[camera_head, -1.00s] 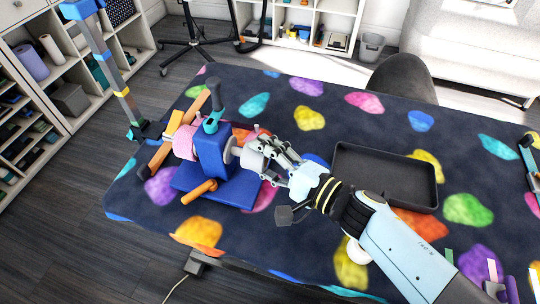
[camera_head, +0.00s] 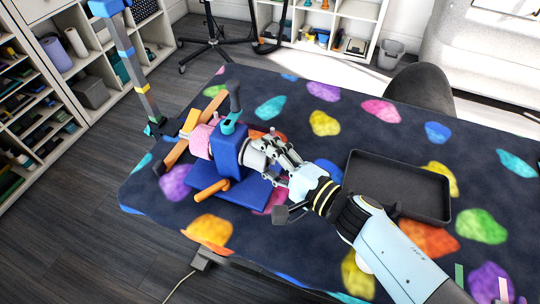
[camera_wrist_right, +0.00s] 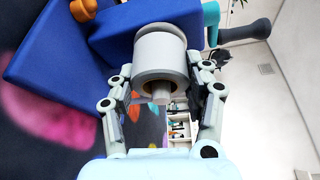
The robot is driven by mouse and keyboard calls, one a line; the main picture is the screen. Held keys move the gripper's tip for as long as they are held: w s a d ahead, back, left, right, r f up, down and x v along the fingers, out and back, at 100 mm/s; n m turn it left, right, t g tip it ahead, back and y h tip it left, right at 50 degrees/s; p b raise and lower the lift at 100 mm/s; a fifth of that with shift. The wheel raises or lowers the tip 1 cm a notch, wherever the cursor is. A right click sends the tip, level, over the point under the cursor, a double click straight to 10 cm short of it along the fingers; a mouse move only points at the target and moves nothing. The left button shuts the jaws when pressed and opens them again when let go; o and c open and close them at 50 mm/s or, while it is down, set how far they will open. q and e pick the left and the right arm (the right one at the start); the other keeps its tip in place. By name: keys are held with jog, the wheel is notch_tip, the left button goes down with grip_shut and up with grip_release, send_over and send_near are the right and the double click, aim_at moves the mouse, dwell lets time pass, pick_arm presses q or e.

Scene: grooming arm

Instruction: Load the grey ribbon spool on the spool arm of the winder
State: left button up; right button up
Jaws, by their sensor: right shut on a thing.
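The blue winder (camera_head: 229,150) stands on the table with a pink spool (camera_head: 201,141) on its left side. The grey ribbon spool (camera_head: 257,155) is at its right side, close against the blue body. In the right wrist view the grey spool (camera_wrist_right: 160,50) is around the spool arm (camera_wrist_right: 161,92), whose end sticks out of the brown core. My right gripper (camera_head: 272,151) is shut on the grey spool, with a finger on each side of it in the wrist view (camera_wrist_right: 162,75). The spool's inner end is hidden. My left gripper is not in view.
A black tray (camera_head: 398,188), empty, lies right of the winder, behind my right arm. A banded pole (camera_head: 140,85) stands at the table's left edge. The table's front left is clear.

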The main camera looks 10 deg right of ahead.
jog(key=shift+f, duration=0.3)
jog(key=o, duration=1.2)
jog(key=v, duration=1.2)
